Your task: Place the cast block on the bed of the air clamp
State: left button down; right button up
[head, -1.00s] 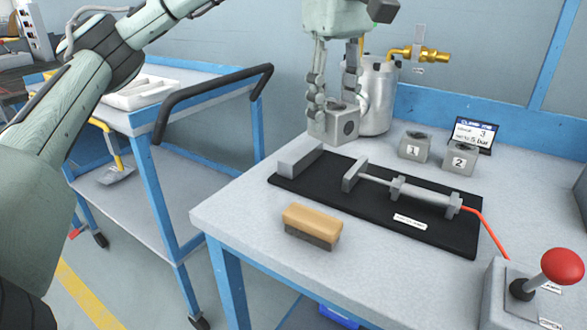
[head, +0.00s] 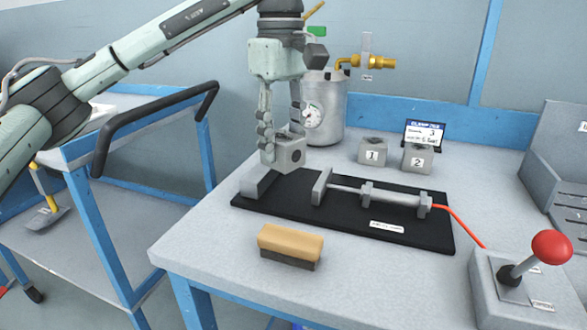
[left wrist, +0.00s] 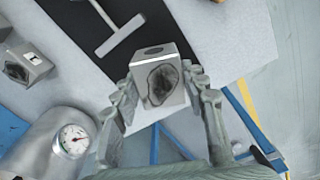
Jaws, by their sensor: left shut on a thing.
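The grey cast block (head: 290,153) has a dark round hole in its face. My left gripper (head: 279,148) is shut on it, and the block also shows between the fingers in the left wrist view (left wrist: 160,82). The air clamp (head: 393,197) lies on a black base (head: 345,228), with a fixed grey jaw (head: 258,184) at its left end and a moving jaw (head: 321,187) on a rod. The held block is above the back left part of the base, close to the fixed jaw. Its exact height is hard to tell. My right gripper is not in view.
Blocks marked 1 (head: 373,151) and 2 (head: 418,158) stand at the back by a small display (head: 425,134). A metal tank with a gauge (head: 325,110) stands behind the gripper. A wooden brush (head: 290,245) lies in front; a red-knobbed lever box (head: 520,285) stands at right.

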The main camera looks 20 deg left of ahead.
pick_arm(q)
jog(key=w+f, duration=0.1)
jog(key=w+d, duration=0.1)
jog(key=w, duration=0.1)
jog(key=shift+f, duration=0.4)
notch_tip(320, 180, down, 4)
jog(key=shift+r, duration=0.15)
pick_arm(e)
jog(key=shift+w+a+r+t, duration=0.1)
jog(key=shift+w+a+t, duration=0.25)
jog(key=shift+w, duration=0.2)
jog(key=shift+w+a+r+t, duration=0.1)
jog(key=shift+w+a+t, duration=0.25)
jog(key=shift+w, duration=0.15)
pick_arm(q)
jog(key=shift+f, duration=0.25)
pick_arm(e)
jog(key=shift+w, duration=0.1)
pick_arm(q)
jog(key=c, duration=0.9)
grip_release()
jog(key=shift+o, duration=0.2)
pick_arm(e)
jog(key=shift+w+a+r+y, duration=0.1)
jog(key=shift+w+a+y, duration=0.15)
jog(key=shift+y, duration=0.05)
pick_arm(q)
jog(key=shift+r, duration=0.1)
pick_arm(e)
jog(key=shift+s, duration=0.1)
